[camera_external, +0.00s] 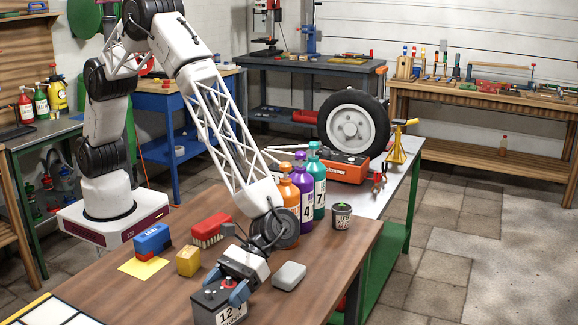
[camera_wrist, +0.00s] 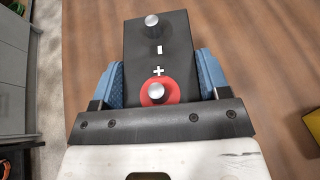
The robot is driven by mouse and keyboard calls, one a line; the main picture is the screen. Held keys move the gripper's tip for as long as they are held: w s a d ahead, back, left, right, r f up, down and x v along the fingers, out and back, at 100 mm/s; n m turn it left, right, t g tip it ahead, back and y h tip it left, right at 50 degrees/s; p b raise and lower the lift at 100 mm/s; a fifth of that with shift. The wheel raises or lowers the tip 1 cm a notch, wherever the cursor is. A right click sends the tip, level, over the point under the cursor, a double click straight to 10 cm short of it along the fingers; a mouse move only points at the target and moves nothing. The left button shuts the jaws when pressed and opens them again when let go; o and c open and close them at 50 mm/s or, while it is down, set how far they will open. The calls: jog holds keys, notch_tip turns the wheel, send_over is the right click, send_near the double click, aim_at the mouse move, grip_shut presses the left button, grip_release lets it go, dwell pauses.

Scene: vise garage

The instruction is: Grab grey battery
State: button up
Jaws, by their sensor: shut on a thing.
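The battery (camera_external: 217,306) is a dark grey block with a light front label that reads 12. It is near the front edge of the wooden table. My gripper (camera_external: 226,287) is above it, with its blue fingers on either side, shut on it. In the wrist view the battery (camera_wrist: 160,52) lies between the blue fingers of my gripper (camera_wrist: 161,80). Its top shows two metal terminals, a plus and a minus mark, and a red ring around the plus terminal. I cannot tell whether it touches the table.
The wooden table (camera_external: 335,262) also holds a grey rounded block (camera_external: 289,276), a yellow block (camera_external: 188,261), a blue block (camera_external: 152,239), a red brush (camera_external: 211,229) and a dark cup (camera_external: 342,216). Orange (camera_external: 289,212), purple (camera_external: 302,188) and teal (camera_external: 317,185) bottles stand behind.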

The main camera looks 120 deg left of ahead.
aim_at(225, 287)
jog(key=shift+r, duration=0.2)
jog(key=shift+r, duration=4.9)
